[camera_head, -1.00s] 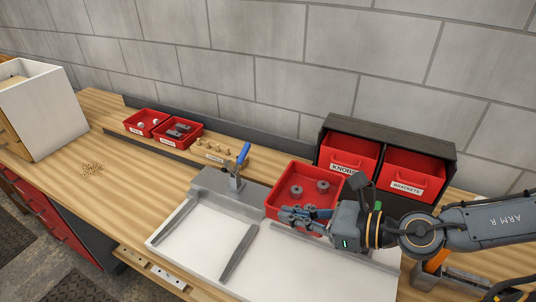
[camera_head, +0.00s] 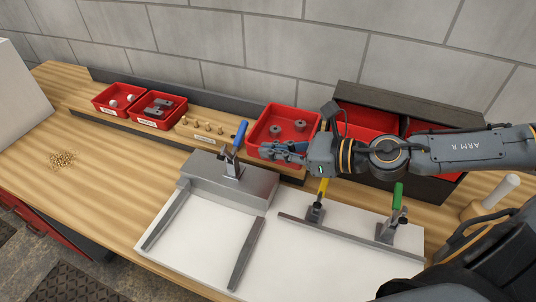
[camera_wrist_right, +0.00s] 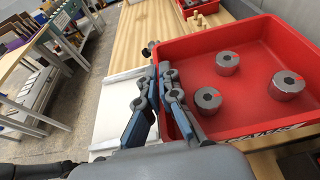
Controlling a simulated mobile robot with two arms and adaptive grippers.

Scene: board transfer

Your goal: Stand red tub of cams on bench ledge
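The red tub (camera_head: 262,133) holds grey round cams with centre holes; three show in the right wrist view, in the tub (camera_wrist_right: 240,112). In the head view it is at the bench ledge (camera_head: 240,138), right of the wooden pegs. My right gripper (camera_head: 284,150) is at its near wall. In the right wrist view the fingers (camera_wrist_right: 166,88) are close together at the rim, shut on the tub wall. The tub looks about level. I cannot tell whether its base touches the ledge. My left gripper is out of view.
Two red tubs, one with white balls (camera_head: 119,99) and one with grey parts (camera_head: 158,108), sit left on the ledge. A black bin rack (camera_head: 400,104) stands right behind my arm. A white fixture board (camera_head: 205,225) with blue (camera_head: 238,137), yellow and green clamps lies in front.

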